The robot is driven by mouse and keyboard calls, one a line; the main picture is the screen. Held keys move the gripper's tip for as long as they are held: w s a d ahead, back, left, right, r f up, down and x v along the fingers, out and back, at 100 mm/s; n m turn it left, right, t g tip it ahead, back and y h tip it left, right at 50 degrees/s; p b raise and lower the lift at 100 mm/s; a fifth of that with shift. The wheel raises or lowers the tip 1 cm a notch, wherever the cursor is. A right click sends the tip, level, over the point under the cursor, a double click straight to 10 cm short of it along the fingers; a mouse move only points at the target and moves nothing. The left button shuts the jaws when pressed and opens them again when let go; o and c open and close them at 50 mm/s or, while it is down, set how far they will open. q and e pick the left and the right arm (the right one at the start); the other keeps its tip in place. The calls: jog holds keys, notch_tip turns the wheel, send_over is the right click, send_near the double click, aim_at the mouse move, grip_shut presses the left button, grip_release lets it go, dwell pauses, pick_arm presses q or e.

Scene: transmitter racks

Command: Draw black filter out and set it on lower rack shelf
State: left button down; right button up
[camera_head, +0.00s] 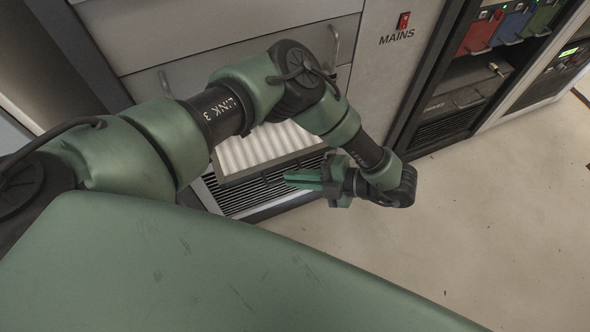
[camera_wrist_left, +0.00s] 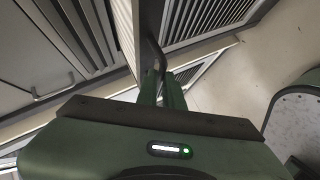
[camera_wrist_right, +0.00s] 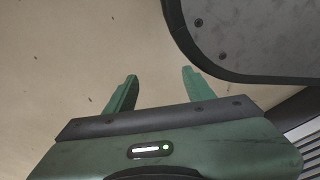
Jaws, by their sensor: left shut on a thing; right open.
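A filter with pale pleats (camera_head: 265,143) and a darker frame shows low in the grey cabinet in the head view, partly hidden by my left arm. My left gripper (camera_head: 292,181) is at the frame's lower edge. In the left wrist view my left gripper (camera_wrist_left: 161,82) is shut on a dark bar handle (camera_wrist_left: 154,52) beside a panel edge. The handle looks like the filter's, though the join is partly hidden. My right gripper (camera_wrist_right: 155,84) is open and empty above the floor. In the rack at right, a shelf-like open bay (camera_head: 476,78) lies below coloured modules.
Slatted grilles (camera_head: 250,193) lie below the filter, near my left gripper. A grey MAINS panel (camera_head: 398,50) with a red switch (camera_head: 403,20) stands between cabinet and rack. Red (camera_head: 480,35), blue (camera_head: 511,25) and green modules sit in the rack. The floor (camera_head: 470,220) at right is clear.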

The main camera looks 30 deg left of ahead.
jog(key=shift+s+f, duration=0.2)
jog(key=shift+s, duration=0.1)
